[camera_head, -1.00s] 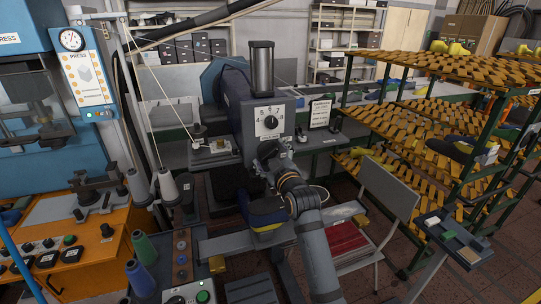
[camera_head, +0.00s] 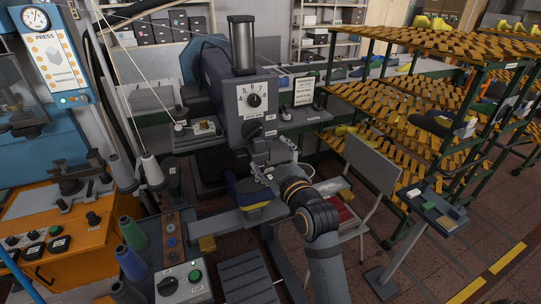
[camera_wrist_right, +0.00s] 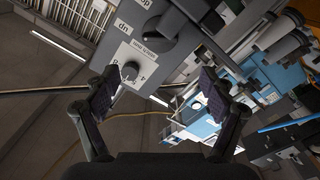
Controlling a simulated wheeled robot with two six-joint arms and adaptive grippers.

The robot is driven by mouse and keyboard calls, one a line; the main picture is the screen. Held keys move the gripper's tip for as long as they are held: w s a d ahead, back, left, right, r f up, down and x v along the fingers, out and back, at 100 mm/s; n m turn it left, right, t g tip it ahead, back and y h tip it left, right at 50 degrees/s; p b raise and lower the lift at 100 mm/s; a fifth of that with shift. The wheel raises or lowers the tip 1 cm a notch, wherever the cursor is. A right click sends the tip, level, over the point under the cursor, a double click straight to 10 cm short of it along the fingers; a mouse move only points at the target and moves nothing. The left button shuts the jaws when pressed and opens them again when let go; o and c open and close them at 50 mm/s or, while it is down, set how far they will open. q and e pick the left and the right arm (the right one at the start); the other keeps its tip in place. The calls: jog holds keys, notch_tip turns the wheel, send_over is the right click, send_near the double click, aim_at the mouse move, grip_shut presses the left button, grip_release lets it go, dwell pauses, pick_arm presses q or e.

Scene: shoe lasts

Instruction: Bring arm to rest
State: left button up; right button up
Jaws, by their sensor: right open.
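My right gripper (camera_head: 268,172) is in front of the grey machine (camera_head: 262,122), beside a blue and yellow shoe piece (camera_head: 252,190). In the right wrist view the gripper (camera_wrist_right: 163,92) has its two fingers spread wide with nothing between them. The machine's dial (camera_wrist_right: 131,72) shows beyond the fingers in that view. The shoe piece sits at the machine's front, just left of the gripper in the head view; I cannot tell whether they touch. My left gripper is not in view.
A chair (camera_head: 371,163) with a red item on its seat stands right of my arm. A small stand (camera_head: 433,207) and a tall rack (camera_head: 400,97) are farther right. Thread cones (camera_head: 130,232) and a control box (camera_head: 184,284) are at the left. Open floor shows at the lower right.

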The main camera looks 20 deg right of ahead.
dwell(0.4)
jog(key=s+f+m+g, duration=0.1)
jog(key=s+f+g, duration=0.3)
jog(key=f, duration=0.7)
jog(key=s+d+f+m+g+h, duration=0.1)
jog(key=s+d+f+m+g, duration=0.15)
jog(key=s+f+g, duration=0.5)
jog(key=s+d+f+m+g+h, duration=0.1)
jog(key=s+d+f+m+g, duration=0.15)
jog(key=s+f, duration=0.9)
jog(key=s+d+f+m+g+b, duration=0.1)
jog(key=s+f, duration=0.1)
jog(key=f, duration=1.1)
jog(key=s+d+f+g+b, duration=0.1)
jog(key=f, duration=1.2)
jog(key=s+d+f+b, duration=0.1)
jog(key=s+f, duration=1.7)
jog(key=s, duration=0.1)
jog(key=shift+d+f+g+y, duration=0.2)
jog(key=shift+g+y, duration=0.1)
jog(key=shift+g, duration=0.1)
jog(key=shift+s, duration=0.1)
